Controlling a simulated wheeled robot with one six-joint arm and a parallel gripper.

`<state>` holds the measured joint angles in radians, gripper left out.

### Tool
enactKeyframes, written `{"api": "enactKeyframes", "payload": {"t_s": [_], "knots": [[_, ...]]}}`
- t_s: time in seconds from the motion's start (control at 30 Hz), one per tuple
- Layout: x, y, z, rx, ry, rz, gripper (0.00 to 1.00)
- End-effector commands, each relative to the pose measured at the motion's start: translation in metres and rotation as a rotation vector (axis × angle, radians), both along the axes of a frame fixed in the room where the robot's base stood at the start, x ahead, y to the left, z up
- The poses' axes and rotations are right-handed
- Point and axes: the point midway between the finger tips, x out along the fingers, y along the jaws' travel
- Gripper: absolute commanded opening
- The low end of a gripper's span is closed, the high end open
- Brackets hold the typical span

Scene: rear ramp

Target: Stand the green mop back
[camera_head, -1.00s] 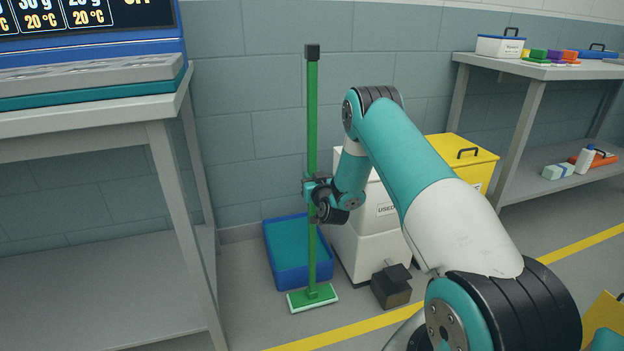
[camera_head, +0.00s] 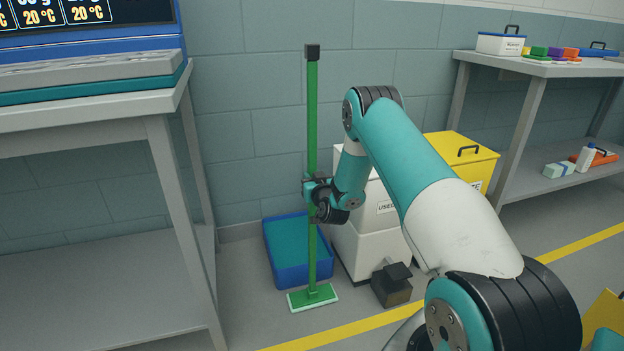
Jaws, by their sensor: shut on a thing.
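The green mop (camera_head: 312,120) stands upright in the head view, with a black cap at the top of its handle. Its flat green head with a pale edge (camera_head: 313,297) is at floor level, in front of the blue tray. My gripper (camera_head: 313,189) is shut on the mop's handle, about midway along its length. The gripper's fingers partly hide the handle there. Whether the mop head presses on the floor or hovers just above it, I cannot tell.
A blue tray (camera_head: 305,281) lies on the floor behind the mop. To its right stand a white pedal bin (camera_head: 372,240) with a dark pedal box (camera_head: 391,287) and a yellow-lidded bin (camera_head: 462,150). Grey tables stand left (camera_head: 160,150) and right (camera_head: 530,100). A yellow line crosses the floor.

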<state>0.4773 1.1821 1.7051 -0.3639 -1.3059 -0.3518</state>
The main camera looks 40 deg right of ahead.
Motion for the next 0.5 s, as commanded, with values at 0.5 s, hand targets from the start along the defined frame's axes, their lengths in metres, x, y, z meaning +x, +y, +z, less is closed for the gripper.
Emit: {"api": "enactKeyframes", "payload": {"t_s": [0.5], "knots": [[0.0010,-0.0006,-0.0025,-0.003,-0.007,-0.001,0.00]]}}
